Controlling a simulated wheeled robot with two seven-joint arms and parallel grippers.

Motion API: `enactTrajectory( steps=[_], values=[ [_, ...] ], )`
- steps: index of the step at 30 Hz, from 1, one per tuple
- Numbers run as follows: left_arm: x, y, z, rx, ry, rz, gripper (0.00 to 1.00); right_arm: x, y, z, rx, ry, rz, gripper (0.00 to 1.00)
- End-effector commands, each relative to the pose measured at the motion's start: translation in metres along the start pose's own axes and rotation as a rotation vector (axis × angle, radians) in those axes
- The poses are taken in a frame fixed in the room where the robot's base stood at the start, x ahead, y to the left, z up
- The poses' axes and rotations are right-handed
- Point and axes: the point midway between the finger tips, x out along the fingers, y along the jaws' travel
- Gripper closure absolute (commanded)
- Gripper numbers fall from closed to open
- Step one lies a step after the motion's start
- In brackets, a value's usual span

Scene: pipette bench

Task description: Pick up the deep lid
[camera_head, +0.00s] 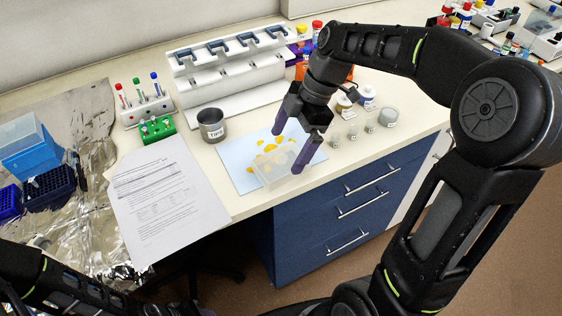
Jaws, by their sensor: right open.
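A clear, see-through box-shaped piece (268,176), which looks like the deep lid, lies on a light blue sheet (236,160) with yellow-orange spots near the bench's front edge. My right gripper (286,152) comes down from the upper right, its two purple fingers spread apart. One fingertip is above the sheet behind the lid, the other by the lid's right side. I see nothing held between them, and cannot tell whether either finger touches the lid.
A printed paper (165,195) lies left of the sheet, with a metal cup (212,125) behind. A white pipette stand (232,85) stands at the back. Small jars and vials (387,117) stand to the right. A blue tip box (35,155) sits on foil at left.

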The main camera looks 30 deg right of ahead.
Motion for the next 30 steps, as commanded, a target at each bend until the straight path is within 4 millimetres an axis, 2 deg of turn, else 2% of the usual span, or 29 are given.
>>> enactTrajectory(
  steps=[5, 9, 13, 30],
  values=[
    [-0.007, 0.002, 0.001, -0.001, -0.001, -0.002, 0.64, 0.015, 0.0, 0.0, 0.001, 0.0, -0.005, 0.0],
    [-0.012, 0.004, 0.001, -0.002, -0.003, -0.004, 0.64, 0.036, 0.001, 0.001, 0.001, 0.001, -0.005, 0.0],
    [-0.013, 0.004, 0.002, -0.003, -0.004, -0.004, 0.64, 0.049, 0.002, 0.002, 0.001, 0.001, -0.002, 0.0],
    [-0.012, 0.004, 0.002, -0.003, -0.004, -0.004, 0.64, 0.051, 0.002, 0.002, 0.0, 0.0, 0.0, 0.0]
  ],
)
